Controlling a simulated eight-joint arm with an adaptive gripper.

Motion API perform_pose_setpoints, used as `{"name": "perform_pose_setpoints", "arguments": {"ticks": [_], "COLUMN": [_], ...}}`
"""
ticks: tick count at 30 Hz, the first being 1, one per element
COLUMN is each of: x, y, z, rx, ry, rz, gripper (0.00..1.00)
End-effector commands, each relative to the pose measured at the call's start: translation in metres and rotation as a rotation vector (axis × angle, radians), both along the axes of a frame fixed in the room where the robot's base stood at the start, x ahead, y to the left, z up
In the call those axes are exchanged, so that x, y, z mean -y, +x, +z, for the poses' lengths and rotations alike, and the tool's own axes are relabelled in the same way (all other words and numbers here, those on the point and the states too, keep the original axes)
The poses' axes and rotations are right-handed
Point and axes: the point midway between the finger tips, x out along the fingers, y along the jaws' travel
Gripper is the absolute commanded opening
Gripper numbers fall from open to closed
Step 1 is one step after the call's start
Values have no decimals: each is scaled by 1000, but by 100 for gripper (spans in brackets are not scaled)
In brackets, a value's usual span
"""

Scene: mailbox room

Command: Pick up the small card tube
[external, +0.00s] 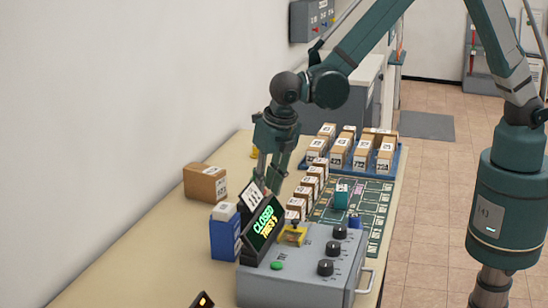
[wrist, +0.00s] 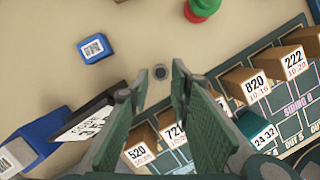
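A small round grey ring with a dark centre (wrist: 160,72), which looks like the card tube seen end-on, is on the beige tabletop in the wrist view. My gripper (wrist: 157,85) is open, with its two green fingers apart. The ring shows in the gap just beyond the fingertips, with nothing visibly held. In the external view my gripper (external: 268,180) points down over the table, behind the lit "CLOSED" sign (external: 264,222). I cannot make out the tube there; the sign and fingers hide that spot.
A blue block (wrist: 95,48) and a red-and-green round object (wrist: 200,8) are near the tube. Labelled cartons line the green board (external: 376,215) on the right. A grey control box (external: 265,285), a blue box (external: 224,238) and a brown box (external: 203,184) stand around.

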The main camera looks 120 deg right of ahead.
Motion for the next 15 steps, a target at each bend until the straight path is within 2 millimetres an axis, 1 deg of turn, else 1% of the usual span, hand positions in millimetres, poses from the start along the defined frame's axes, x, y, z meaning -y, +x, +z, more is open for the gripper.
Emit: {"name": "perform_pose_setpoints", "arguments": {"ticks": [3,11,15], "x": [1,1,2], "y": [0,0,1], "z": [-4,-3,-7], "rx": [0,0,0], "ry": [0,0,0], "rz": [0,0,0], "gripper": [20,20,20]}}
